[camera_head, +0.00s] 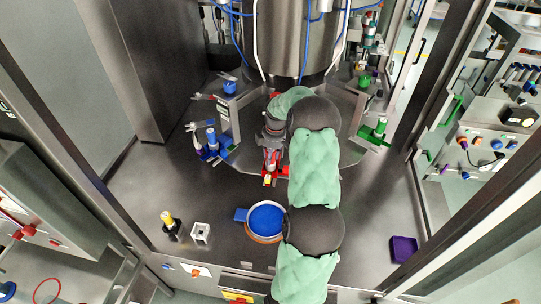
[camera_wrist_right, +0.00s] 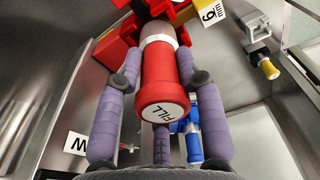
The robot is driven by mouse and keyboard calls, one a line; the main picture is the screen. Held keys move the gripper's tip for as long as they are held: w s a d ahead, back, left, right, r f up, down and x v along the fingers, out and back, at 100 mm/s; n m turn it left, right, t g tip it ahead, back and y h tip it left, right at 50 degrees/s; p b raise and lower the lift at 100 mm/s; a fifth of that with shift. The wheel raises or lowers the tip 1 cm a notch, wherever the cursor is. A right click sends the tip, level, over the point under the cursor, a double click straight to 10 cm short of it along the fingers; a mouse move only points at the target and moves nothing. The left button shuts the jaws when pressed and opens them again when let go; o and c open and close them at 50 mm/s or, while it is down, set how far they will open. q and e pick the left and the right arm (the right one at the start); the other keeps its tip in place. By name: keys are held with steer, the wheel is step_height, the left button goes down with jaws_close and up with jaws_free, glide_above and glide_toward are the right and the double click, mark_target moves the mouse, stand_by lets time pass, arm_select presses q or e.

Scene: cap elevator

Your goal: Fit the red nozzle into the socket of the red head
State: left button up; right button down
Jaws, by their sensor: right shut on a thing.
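The red nozzle (camera_wrist_right: 165,78) is a red cylinder with a white end face marked FILL and a grey collar at its far end. My right gripper (camera_wrist_right: 157,66) is shut on it, with its purple fingers on both sides. The red head (camera_wrist_right: 112,48) is a group of red blocks behind the nozzle, by the grey collar. Whether the collar sits in the socket is hidden. In the head view the right gripper (camera_head: 273,130) is above the red head (camera_head: 270,168) at the front of the machine, partly covered by my arm. My left gripper is not seen.
A blue head (camera_head: 212,147) stands to the left and a green one (camera_head: 375,132) to the right. A blue-filled round container (camera_head: 250,234), a yellow-topped part (camera_head: 168,222), a small metal block (camera_head: 201,233) and a purple box (camera_head: 403,249) stand on the deck.

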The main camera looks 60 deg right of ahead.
steer(key=c, duration=0.7)
jaws_free()
steer(key=shift+s+d+r+p, duration=0.15)
steer(key=shift+r+p, duration=0.8)
steer(key=shift+r, duration=0.8)
steer(key=shift+s+a+r+p, duration=0.15)
steer(key=shift+r+p, duration=0.75)
steer(key=shift+r, duration=0.85)
steer(key=shift+d, duration=0.1)
